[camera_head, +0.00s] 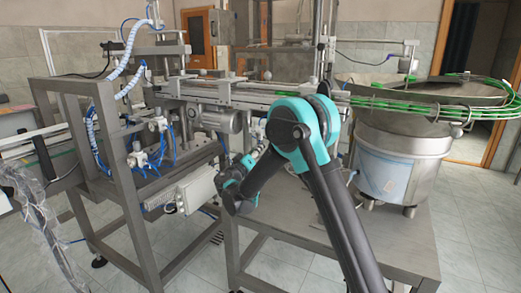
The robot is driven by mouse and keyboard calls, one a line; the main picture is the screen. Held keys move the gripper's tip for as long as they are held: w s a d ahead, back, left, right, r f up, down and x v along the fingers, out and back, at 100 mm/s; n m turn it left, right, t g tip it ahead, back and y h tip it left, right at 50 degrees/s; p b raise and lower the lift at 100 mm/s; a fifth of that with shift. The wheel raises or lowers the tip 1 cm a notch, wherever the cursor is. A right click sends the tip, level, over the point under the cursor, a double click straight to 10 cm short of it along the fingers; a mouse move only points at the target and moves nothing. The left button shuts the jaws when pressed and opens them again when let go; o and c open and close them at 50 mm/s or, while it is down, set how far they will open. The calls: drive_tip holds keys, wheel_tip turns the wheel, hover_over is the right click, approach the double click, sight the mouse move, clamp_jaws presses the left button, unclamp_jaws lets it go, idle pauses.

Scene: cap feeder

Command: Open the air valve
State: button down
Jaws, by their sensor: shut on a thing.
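My arm reaches over the metal table in the head view, bending down from its teal elbow to a teal wrist. My gripper (257,152) is small and mostly hidden behind my forearm, near the table's far edge. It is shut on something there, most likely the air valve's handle. The air valve itself cannot be made out clearly, and its handle position is hidden. Air fittings with blue tubes (158,135) sit on the machine frame to the left, well apart from my gripper.
The metal table (405,235) carries a steel bowl feeder (402,150) at right, with green rails (420,103) leading left. A grey motor (222,121) hangs under the conveyor. A white box (197,188) sits left of my wrist. Tiled floor is open at front right.

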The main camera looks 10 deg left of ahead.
drive_tip(key=shift+a+m, duration=0.25)
drive_tip(key=shift+m, duration=0.25)
drive_tip(key=c, duration=1.2)
unclamp_jaws()
drive_tip(key=v, duration=1.2)
drive_tip(key=shift+f, duration=0.1)
